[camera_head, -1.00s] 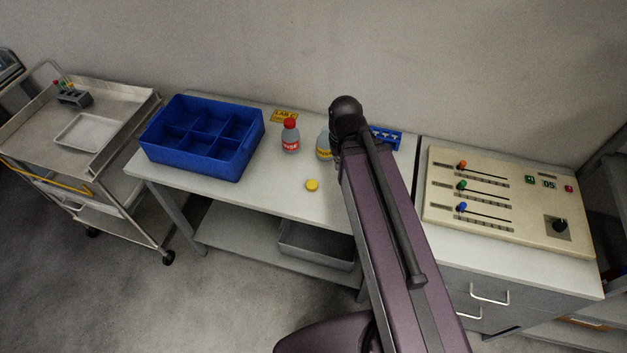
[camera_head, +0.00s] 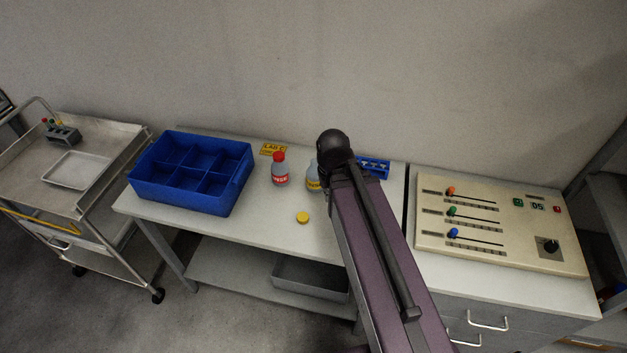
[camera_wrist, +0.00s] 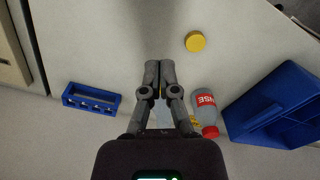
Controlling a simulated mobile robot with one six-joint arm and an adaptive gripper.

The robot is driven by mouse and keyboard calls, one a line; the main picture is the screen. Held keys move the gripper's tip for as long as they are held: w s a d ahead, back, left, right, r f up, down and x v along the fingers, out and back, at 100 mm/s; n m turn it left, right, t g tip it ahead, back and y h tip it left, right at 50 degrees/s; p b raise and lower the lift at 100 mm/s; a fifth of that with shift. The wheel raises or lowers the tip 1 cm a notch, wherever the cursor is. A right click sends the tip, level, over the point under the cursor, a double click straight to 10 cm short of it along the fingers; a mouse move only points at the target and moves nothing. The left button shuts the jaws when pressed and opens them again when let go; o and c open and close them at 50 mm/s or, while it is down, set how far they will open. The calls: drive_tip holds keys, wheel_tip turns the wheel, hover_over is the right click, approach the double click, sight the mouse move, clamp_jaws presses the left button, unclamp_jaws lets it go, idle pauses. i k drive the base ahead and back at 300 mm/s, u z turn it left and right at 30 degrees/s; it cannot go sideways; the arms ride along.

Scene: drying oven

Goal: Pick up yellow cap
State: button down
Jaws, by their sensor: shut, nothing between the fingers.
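The yellow cap (camera_head: 302,217) lies on the white table near its front edge, in front of the bottles. It also shows in the wrist view (camera_wrist: 195,41), up and to the right of my gripper (camera_wrist: 159,66). My gripper's fingers are shut together with nothing between them, and they are apart from the cap. A grey bottle with a yellow label (camera_head: 312,178) stands on the table, partly hidden behind my arm; in the wrist view my gripper covers most of it. In the head view my gripper is hidden by my arm.
A red-capped bottle (camera_head: 280,170) stands next to the blue divided crate (camera_head: 218,200). A blue rack (camera_head: 374,167) stands behind my arm. A control panel (camera_head: 500,228) is at the right, a metal cart (camera_head: 110,160) at the left. The table around the cap is clear.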

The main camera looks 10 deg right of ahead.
sight(303, 217)
drive_tip(key=u, duration=0.7)
drive_tip(key=k, duration=0.85)
drive_tip(key=z, duration=0.25)
drive_tip(key=i, duration=0.5)
drive_tip(key=z, duration=0.1)
